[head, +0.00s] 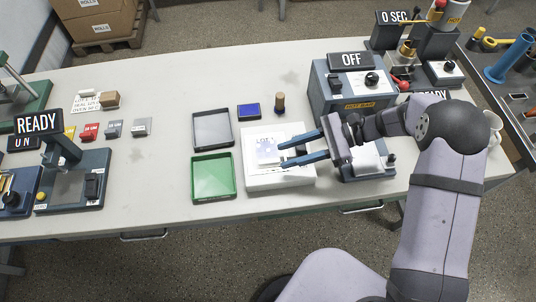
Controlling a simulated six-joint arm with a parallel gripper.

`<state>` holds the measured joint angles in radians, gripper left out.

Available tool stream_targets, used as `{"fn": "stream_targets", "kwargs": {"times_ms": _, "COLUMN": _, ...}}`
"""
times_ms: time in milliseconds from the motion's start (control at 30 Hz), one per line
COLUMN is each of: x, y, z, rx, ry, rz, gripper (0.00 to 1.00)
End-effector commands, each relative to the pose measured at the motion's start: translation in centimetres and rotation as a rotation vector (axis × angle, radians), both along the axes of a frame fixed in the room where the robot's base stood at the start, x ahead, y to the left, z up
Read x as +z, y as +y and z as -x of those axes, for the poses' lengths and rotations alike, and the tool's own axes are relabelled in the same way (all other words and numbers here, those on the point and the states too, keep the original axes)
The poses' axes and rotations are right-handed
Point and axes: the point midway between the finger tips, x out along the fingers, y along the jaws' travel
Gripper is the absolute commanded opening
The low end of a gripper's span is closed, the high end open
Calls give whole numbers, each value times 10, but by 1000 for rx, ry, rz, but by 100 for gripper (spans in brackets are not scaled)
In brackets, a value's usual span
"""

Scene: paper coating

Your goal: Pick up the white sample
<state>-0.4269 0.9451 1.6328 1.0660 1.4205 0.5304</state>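A small white sample sheet (266,151) with printed text and faint bluish marks lies on top of a white block or stack (275,182) near the middle of the table. My gripper (283,154) reaches in from the right, its two blue fingers spread apart. The fingertips are over the white block, at the right edge of the sample. I cannot tell whether they touch the sample or hover above it. Nothing shows between the fingers except the white surface.
A green tray (213,191) and a grey tray (212,115) lie left of the white block. A blue ink pad (249,111) and a wooden-handled stamp (279,105) stand behind. A hot-bar machine reading OFF (350,62) is behind my gripper.

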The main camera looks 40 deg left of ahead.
Motion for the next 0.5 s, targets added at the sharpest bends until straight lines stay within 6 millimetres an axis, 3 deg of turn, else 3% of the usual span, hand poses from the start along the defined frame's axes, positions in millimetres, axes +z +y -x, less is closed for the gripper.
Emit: {"fn": "stream_targets", "kwargs": {"times_ms": 500, "x": -20, "y": 29, "z": 34, "rx": 1, "ry": 1, "rz": 1, "gripper": 34}}
